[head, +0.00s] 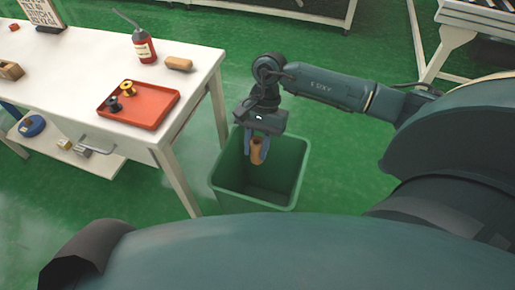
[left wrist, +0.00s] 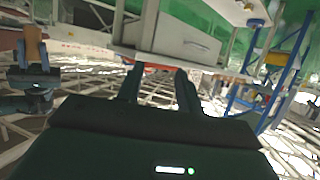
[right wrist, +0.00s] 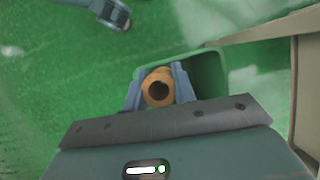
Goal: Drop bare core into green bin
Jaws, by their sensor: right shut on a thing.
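The bare core (head: 257,150) is a tan-brown hollow tube. My right gripper (head: 256,148) is shut on it and holds it over the green bin (head: 231,194), at about the bin's opening. In the right wrist view the core (right wrist: 158,87) is seen end-on, its dark hole facing the camera, between the two blue-grey fingers. The bin's wall (right wrist: 211,75) shows behind it. The bin's visible inside is dark and looks empty. My left gripper (left wrist: 160,88) is out of the head view; in its own wrist view its fingers are apart with nothing between them.
A white workbench (head: 75,75) stands left of the bin, its leg close to the bin's rim. On it are a red tray (head: 150,101) with two spools, a red oil can (head: 143,46) and a tan block (head: 179,63). Green floor is clear right of the bin.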

